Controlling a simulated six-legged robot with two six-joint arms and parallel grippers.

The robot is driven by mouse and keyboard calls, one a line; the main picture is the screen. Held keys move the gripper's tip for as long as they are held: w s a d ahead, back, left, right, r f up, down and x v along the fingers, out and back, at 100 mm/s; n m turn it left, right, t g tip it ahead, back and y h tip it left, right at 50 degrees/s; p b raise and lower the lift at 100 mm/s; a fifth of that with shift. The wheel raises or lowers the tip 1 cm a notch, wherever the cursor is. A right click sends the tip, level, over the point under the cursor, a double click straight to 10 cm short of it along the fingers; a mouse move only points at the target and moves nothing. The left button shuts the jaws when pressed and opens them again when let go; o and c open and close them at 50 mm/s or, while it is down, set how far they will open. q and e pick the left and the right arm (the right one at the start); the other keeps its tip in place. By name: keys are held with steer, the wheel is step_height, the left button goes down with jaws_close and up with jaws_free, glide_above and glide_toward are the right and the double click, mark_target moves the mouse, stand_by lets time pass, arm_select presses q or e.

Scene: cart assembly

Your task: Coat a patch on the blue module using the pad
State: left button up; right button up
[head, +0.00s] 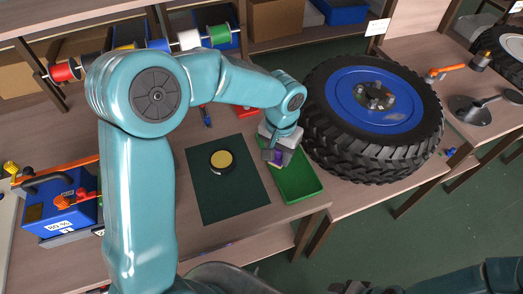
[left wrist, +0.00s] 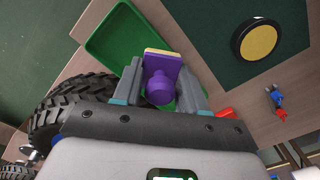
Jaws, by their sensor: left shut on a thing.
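My left gripper (head: 279,150) is shut on the pad, over the green tray. In the left wrist view the pad (left wrist: 160,75) has a purple body, a round purple knob and a yellowish edge layer, between the two grey fingers. The blue module (head: 75,218) stands at the far left in the head view, with a white label, a dark patch and an orange part. A round black dish (head: 222,161) with a yellow face lies on the dark green mat. It also shows in the left wrist view (left wrist: 257,41). My right gripper (head: 350,287) shows only in part at the bottom edge.
The green tray (head: 310,188) lies at the table's right edge, beside a large tyre with a blue hub (head: 333,122). Spools on a rod (head: 190,39) stand at the back. The dark green mat (head: 230,203) has free room around the dish. My left arm crosses the view.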

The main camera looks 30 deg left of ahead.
stand_by(0.5)
steer(key=c, duration=0.3)
